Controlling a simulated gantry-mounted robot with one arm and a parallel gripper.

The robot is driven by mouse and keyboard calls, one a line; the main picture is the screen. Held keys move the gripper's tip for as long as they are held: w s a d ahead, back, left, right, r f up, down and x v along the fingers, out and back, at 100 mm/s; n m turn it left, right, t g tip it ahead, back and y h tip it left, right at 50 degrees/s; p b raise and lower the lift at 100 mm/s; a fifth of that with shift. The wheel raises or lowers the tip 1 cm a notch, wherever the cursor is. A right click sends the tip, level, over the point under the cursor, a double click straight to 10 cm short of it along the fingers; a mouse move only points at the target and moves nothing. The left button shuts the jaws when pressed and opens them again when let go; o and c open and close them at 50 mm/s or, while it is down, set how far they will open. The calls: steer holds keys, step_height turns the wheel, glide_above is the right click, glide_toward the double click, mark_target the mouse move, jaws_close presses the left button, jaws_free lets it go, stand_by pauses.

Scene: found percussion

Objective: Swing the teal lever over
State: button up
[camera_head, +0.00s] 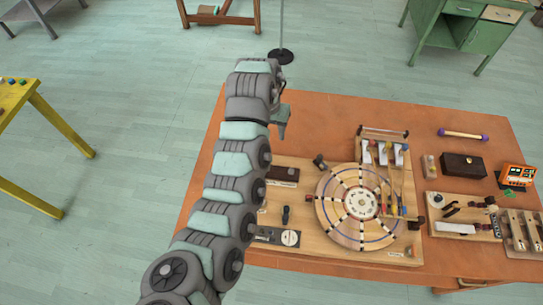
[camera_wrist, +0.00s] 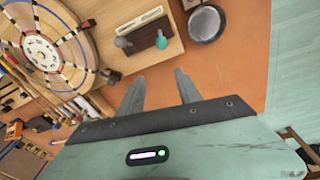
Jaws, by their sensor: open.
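The teal lever (camera_wrist: 161,43) shows in the wrist view as a small round teal knob at the right end of a dark brown block (camera_wrist: 145,36) on the wooden board. A grey knob (camera_wrist: 122,42) sits at the block's other end. In the head view the brown block (camera_head: 284,173) shows beside my arm, but I cannot make out the teal knob there. My gripper (camera_wrist: 158,84) is open and empty, its two fingers apart and pointing toward the block, with a visible gap to the lever. In the head view my gripper (camera_head: 282,120) is partly hidden by my arm.
A round spoked wheel (camera_head: 348,203) lies right of the block, with a dark peg (camera_head: 320,161) near its rim. A grey round pan (camera_wrist: 207,23) stands close to the teal knob. Purple-ended rod (camera_head: 463,135) lies right.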

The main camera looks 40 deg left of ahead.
steer(key=shift+g, duration=0.5)
steer(key=f, duration=0.3)
steer(key=s+f, duration=0.1)
steer(key=f, duration=0.2)
steer(key=s+f, duration=0.1)
steer(key=f, duration=0.3)
steer(key=shift+s+d, duration=0.25)
steer(key=shift+c, duration=0.4)
jaws_close()
